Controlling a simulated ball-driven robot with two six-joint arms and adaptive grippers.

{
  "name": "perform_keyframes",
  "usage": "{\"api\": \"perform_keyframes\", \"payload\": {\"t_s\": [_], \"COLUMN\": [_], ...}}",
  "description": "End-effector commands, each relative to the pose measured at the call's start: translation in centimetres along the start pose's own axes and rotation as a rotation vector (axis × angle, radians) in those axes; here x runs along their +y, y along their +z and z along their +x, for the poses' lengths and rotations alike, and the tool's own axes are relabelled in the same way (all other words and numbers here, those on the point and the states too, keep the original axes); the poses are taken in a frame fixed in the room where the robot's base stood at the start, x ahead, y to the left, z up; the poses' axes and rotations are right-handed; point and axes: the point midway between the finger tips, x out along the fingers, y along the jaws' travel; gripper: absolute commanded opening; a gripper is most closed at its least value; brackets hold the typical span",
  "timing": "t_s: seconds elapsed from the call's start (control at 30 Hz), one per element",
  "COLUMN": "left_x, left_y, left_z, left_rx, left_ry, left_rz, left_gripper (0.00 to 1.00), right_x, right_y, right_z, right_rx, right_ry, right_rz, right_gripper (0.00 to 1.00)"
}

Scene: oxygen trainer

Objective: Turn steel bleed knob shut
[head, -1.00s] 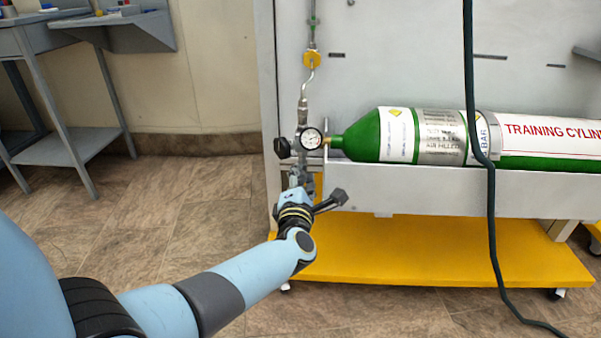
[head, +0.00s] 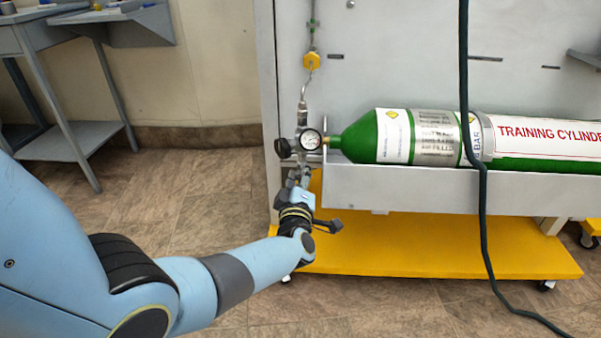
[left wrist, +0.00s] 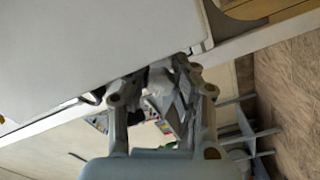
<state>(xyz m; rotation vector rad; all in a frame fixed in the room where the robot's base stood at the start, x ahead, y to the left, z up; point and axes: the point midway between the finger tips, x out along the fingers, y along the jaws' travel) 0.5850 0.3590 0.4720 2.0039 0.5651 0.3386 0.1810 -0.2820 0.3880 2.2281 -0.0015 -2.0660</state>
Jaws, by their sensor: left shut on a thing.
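My left gripper (head: 298,180) reaches up from below to the fittings under the pressure gauge (head: 311,140). Its fingers are closed around the steel bleed knob, which is mostly hidden by them in the head view. In the left wrist view, the left gripper (left wrist: 160,92) has its two fingers on either side of a small grey steel part (left wrist: 158,85), the bleed knob, in dim light. The knob's exact turn cannot be told. My right gripper is not in view.
A black knob (head: 282,148) sits left of the gauge, close above my gripper. The green training cylinder (head: 352,140) lies to the right behind a grey ledge (head: 450,190). A dark hose (head: 483,220) hangs in front. Floor (head: 150,215) at left is clear.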

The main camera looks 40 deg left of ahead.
Motion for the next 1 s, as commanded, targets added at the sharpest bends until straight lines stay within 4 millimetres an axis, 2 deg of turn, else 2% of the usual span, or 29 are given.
{"api": "perform_keyframes", "payload": {"t_s": [0.27,0.4,0.6,1.0], "left_x": [0.0,0.0,-0.1,-0.2], "left_y": [0.1,0.1,0.2,0.2], "left_z": [-0.1,-0.1,-0.1,-0.2], "left_rx": [-0.005,-0.004,-0.006,-0.007], "left_ry": [-0.003,-0.002,-0.002,-0.003], "left_rz": [0.26,0.391,0.563,0.781], "left_gripper": [0.0,0.0,0.0,0.0], "right_x": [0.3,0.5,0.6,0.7], "right_y": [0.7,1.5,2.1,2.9], "right_z": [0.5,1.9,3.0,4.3], "right_rx": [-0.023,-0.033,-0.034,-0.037], "right_ry": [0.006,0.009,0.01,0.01], "right_rz": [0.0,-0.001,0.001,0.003], "right_gripper": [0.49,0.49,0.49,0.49]}}
